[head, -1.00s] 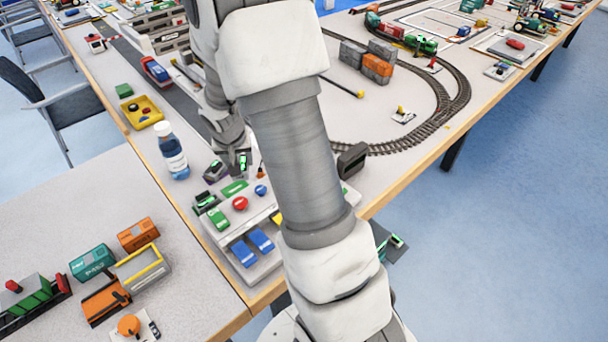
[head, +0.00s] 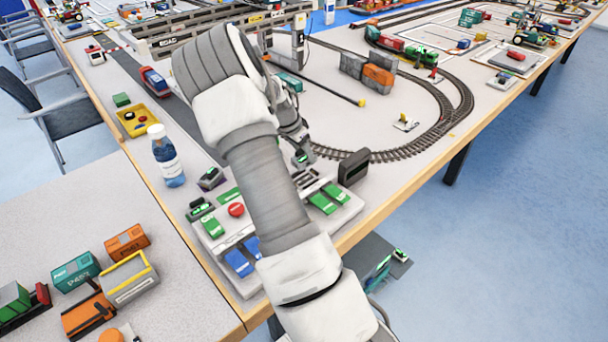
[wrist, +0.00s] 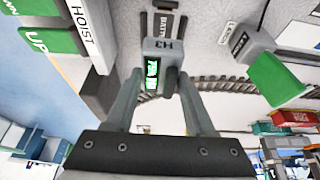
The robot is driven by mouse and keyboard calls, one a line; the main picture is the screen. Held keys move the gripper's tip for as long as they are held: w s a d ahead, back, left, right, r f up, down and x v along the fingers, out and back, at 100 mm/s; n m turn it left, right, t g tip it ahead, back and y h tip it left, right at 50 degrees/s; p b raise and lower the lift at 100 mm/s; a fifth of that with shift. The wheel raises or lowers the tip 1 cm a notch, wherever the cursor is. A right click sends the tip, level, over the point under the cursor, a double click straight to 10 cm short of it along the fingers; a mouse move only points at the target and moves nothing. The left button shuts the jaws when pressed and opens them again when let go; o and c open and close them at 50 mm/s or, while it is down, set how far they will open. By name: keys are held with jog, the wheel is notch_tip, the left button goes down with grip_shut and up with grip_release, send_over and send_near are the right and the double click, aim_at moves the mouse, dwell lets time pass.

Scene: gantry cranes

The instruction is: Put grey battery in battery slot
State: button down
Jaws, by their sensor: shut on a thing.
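My gripper (wrist: 160,82) is shut on a grey battery (wrist: 158,50). In the wrist view, a dark slot with a label beginning "BATT" (wrist: 170,24) lies just beyond the battery, on the pale panel. I cannot tell whether the battery touches it. In the head view, my gripper (head: 298,150) is over the back of the control panel (head: 232,284), partly hidden by my arm. The battery (head: 300,160) shows small there, close to the dark slots (head: 308,183).
Green switches (head: 322,203), a red button (head: 236,210) and blue switches (head: 238,263) sit on the panel. A black box (head: 352,167) stands at its right. Dark units with green displays (head: 211,178) and a bottle (head: 166,158) stand left. Track (head: 390,152) curves behind.

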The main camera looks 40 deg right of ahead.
aim_at(304, 169)
jog(key=shift+f+b, duration=0.3)
jog(key=shift+f, duration=2.8)
jog(key=shift+f, duration=0.15)
jog(key=shift+c, duration=1.3)
grip_release()
